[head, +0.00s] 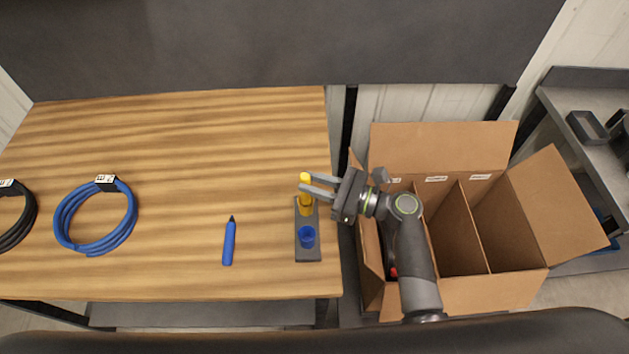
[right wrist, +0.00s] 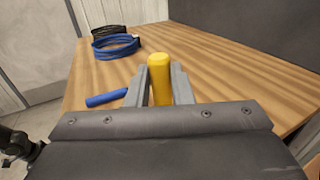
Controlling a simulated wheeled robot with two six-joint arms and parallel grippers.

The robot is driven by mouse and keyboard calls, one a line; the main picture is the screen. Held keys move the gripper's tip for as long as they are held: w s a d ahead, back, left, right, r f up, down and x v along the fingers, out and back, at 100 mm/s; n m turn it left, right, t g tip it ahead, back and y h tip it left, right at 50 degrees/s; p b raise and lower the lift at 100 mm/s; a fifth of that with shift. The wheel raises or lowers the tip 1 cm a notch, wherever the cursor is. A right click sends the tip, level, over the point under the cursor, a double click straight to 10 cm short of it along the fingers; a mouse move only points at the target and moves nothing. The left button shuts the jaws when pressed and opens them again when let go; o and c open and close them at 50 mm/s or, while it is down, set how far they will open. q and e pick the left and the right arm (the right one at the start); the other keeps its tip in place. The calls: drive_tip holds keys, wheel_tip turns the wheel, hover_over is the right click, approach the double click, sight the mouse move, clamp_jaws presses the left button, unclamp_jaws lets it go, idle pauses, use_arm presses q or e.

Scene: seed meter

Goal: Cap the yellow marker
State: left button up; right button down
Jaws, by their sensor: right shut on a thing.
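The yellow marker (head: 305,178) stands upright between the fingers of my right gripper (head: 314,184), which is shut on it. It also shows upright between the two fingers in the right wrist view (right wrist: 160,78). The dark grey holder (head: 308,254) lies near the table's right edge. The marker is over the holder's far end, where yellow (head: 306,209) shows below the fingers. I cannot tell whether the marker's lower end is inside the yellow cap there. A blue cap (head: 307,237) sits at the holder's near end. My left gripper is not in view.
A blue marker (head: 229,243) lies on the wooden table (head: 180,150), left of the holder. A blue cable coil (head: 67,233) and a black coil (head: 24,232) lie farther left. An open divided cardboard box (head: 460,299) stands right of the table, under my right arm.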

drive_tip(key=shift+f+b, duration=0.45)
drive_tip(key=shift+f, duration=0.35)
idle(1.2)
drive_tip(key=c, duration=1.2)
unclamp_jaws()
drive_tip(key=shift+b+v, duration=2.55)
drive_tip(key=shift+v, duration=6.15)
